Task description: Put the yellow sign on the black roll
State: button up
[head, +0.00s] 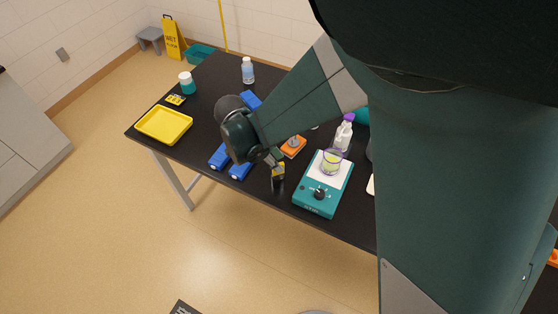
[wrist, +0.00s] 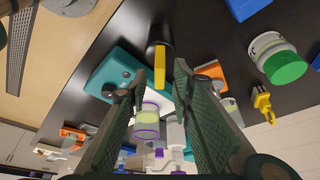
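The small yellow sign (wrist: 160,65) shows between the fingertips of my gripper (wrist: 160,85) in the wrist view. Gaps show between it and both fingers, so my gripper is open around it. The black roll (wrist: 158,46) is a dark round shape right behind the sign. In the head view the yellow sign (head: 278,169) sits just above the black roll (head: 278,184), near the front edge of the table. The sign appears to be on the roll, but I cannot tell contact for sure. My gripper (head: 274,160) is right at the sign, partly hiding it.
A teal device (head: 317,197) with a purple-rimmed beaker (head: 332,163) stands close right. Blue blocks (head: 240,171) lie to the left, an orange item (head: 293,147) behind. A yellow tray (head: 163,125) is at the left end. A yellow wet-floor sign (head: 173,40) stands on the floor.

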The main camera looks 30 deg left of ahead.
jog(key=v, duration=0.9)
jog(key=shift+s+r, duration=0.3)
dwell(0.3)
jog(key=w+d+r+n+y, duration=0.15)
jog(key=d+r, duration=0.25)
jog(key=d, duration=0.5)
jog(key=w+d+r+n, duration=0.1)
jog(key=w+d+r, duration=0.25)
jog(key=d, duration=0.45)
jog(key=w+d+r+n+y, duration=0.15)
jog(key=d+r, duration=0.25)
jog(key=d, duration=0.5)
jog(key=s+d+r+n+t, duration=0.2)
jog(key=s+d, duration=0.2)
jog(key=d, duration=0.9)
jog(key=s+d+r+n+t, duration=0.2)
jog(key=s+d+n, duration=0.1)
jog(key=d, duration=1)
jog(key=shift+s+r, duration=0.3)
jog(key=shift+s, duration=0.45)
